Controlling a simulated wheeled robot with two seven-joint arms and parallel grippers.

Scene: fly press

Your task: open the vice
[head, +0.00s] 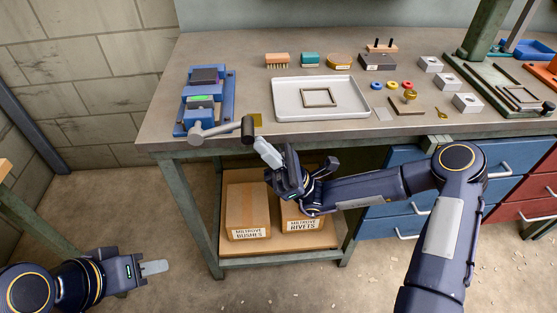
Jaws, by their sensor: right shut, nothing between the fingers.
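The blue vice (228,92) is bolted near the bench's left front corner. Dark jaw blocks sit on top of it, with a small green patch between them.
A pale tray (283,112) holding a frame lies right of the vice. Two cardboard boxes (247,205) sit on the shelf below. Blue drawers (395,226) are under the bench.

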